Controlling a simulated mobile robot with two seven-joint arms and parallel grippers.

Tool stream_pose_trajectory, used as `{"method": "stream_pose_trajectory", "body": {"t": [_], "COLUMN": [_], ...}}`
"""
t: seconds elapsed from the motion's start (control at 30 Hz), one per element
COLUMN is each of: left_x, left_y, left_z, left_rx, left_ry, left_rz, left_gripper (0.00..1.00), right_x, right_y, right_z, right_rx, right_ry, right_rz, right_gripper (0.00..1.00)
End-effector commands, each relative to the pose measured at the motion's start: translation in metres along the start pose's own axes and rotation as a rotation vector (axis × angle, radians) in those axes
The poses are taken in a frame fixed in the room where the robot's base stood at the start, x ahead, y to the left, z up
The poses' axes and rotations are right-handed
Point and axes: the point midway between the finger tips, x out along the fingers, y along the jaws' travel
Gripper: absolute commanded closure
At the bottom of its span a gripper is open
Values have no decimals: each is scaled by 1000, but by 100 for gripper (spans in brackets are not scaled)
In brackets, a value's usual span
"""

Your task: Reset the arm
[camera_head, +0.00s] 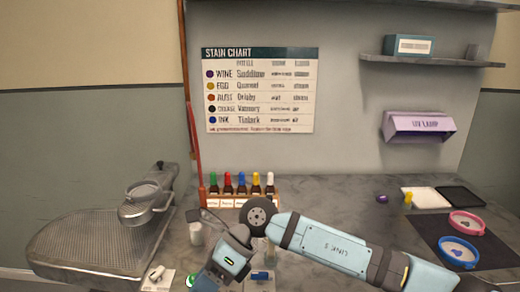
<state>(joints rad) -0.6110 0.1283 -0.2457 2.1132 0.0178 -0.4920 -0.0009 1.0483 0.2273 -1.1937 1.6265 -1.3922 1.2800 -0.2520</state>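My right arm (335,247) comes in from the lower right and reaches across the front of the worktop. It bends at a dark round joint (258,216) and runs down to the left to a teal link (231,258) at the bottom edge. My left arm and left gripper do not show. The arm hides part of the worktop behind it.
A rack of bottles with coloured caps (242,201) stands behind the arm. A grey pressing board (95,245) is at left. A pink hoop (466,223) and blue hoop (459,253) lie on a dark mat at right. A purple lamp (418,125) hangs on the wall.

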Motion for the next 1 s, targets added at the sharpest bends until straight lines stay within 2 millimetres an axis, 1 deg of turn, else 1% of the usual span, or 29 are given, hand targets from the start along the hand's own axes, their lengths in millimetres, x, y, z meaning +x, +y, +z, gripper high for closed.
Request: {"method": "stream_pose_trajectory", "body": {"t": [0.03,0.1,0.17,0.23,0.3,0.37,0.47,0.57,0.67,0.7,0.77,0.8,0.83,0.87,0.9,0.97,1.0], "left_x": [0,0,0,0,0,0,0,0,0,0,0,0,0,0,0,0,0], "left_y": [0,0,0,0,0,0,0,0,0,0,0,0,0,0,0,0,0], "left_z": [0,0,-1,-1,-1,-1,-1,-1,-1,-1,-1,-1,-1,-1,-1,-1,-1], "left_rx": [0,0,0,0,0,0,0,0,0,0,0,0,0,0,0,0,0], "left_ry": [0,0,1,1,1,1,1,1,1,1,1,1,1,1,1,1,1], "left_rz": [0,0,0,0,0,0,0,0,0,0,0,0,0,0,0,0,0], "left_gripper": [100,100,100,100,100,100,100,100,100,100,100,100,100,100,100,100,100], "right_x": [13,21,22,18,10,1,-16,-31,-40,-42,-41,-40,-37,-34,-28,-19,-11], "right_y": [14,30,41,50,53,52,42,26,6,-2,-14,-20,-24,-27,-30,-32,-31], "right_z": [4,13,19,24,25,22,8,-18,-57,-76,-108,-130,-149,-168,-193,-230,-254], "right_rx": [46,118,192,290,400,504,692,901,1127,1222,1370,1470,1549,1627,1733,1887,1983], "right_ry": [-117,-284,-428,-591,-751,-886,-1100,-1305,-1495,-1568,-1672,-1737,-1786,-1831,-1889,-1966,-2010], "right_rz": [88,199,291,392,487,564,680,784,874,905,947,972,989,1004,1023,1045,1055], "right_gripper": [55,55,55,55,55,55,55,55,55,55,55,55,55,55,55,55,55]}}
